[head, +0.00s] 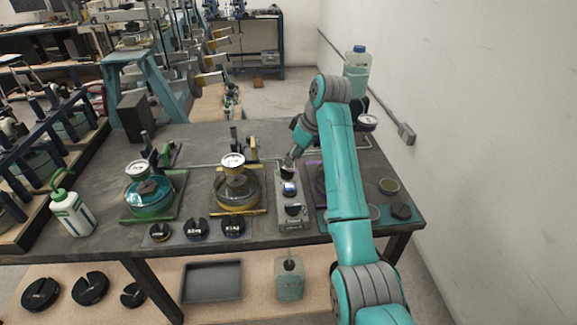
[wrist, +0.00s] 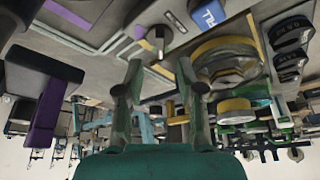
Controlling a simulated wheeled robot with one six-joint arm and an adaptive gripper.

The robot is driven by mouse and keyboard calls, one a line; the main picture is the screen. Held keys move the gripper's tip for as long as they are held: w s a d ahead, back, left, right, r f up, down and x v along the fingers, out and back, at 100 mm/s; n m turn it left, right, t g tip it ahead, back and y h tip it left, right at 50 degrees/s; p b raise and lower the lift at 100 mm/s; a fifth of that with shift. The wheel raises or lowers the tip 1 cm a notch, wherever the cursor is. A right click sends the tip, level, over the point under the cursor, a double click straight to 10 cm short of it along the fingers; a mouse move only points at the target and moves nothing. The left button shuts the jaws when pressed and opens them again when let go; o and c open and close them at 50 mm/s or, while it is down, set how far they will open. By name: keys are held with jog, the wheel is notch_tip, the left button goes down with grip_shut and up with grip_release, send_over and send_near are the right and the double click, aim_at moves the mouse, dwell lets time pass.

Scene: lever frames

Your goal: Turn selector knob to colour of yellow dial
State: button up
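The selector box (head: 291,222) is a grey panel standing right of the yellow dial station on the bench. Its dark selector knob (wrist: 157,40) shows in the wrist view with a light pointer mark, beside a purple patch (wrist: 139,32). Which colour it points at is unclear. The yellow dial (head: 233,162) is a round white-faced gauge above a glass vessel on a yellow base (head: 238,211). My gripper (head: 289,163) is above the back end of the box. In the wrist view my gripper (wrist: 157,68) has its fingers apart, with the knob just beyond the tips and nothing held.
A green dial station (head: 152,200) stands left, and a purple one is partly hidden behind my arm. A white bottle (head: 72,212) stands at the left; a wall borders the right.

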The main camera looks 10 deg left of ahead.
aim_at(287, 169)
jog(key=x, duration=0.5)
jog(key=shift+a+f, duration=0.15)
jog(key=shift+f, duration=0.2)
grip_shut()
